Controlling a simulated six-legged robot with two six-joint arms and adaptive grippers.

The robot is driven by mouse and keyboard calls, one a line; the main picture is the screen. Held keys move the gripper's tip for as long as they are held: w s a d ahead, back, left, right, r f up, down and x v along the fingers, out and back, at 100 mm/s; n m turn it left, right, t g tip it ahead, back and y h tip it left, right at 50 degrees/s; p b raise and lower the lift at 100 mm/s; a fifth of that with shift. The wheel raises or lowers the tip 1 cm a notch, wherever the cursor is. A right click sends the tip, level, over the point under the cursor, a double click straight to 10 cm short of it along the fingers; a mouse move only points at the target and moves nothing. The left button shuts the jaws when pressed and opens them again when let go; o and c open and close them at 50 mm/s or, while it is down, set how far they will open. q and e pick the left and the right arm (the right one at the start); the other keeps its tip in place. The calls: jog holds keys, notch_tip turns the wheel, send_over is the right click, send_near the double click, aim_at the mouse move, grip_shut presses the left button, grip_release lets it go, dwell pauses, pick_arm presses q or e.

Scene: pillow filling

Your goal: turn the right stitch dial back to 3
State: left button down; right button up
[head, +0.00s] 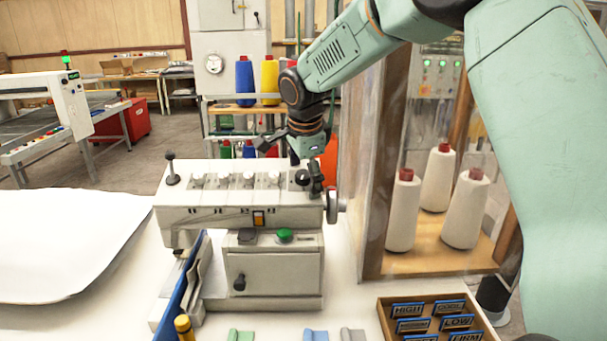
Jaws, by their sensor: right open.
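The white sewing machine (240,215) stands on the white table, with a row of several pale knobs (249,180) along its top. A dark round dial (302,177) sits at the right end of this row, partly covered by my gripper. Its numbers and setting are too small to read. My right gripper (291,166) comes down from above, open, over the machine's right end. One finger spreads to the left above the pale knobs. The other hangs down beside the dark dial; I cannot tell whether it touches. My left gripper is out of view.
A clear-sided cabinet (372,160) with white thread cones (465,210) stands close on the right. A wooden tray (385,303) of labelled tiles is at the front right. White fabric (65,240) lies at the left. A handwheel (336,207) projects from the machine's right side.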

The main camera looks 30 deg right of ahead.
aim_at(303, 174)
jog(key=shift+a+r, duration=0.15)
jog(key=shift+a, duration=0.05)
jog(key=shift+r, duration=0.1)
jog(key=shift+d+r, duration=0.1)
jog(key=shift+r, duration=0.1)
jog(key=shift+p+v, duration=0.8)
jog(key=shift+v, duration=0.45)
jog(key=shift+s+r+p, duration=0.3)
jog(key=shift+r+p, duration=0.05)
jog(key=shift+r, duration=0.25)
jog(key=shift+a, duration=0.25)
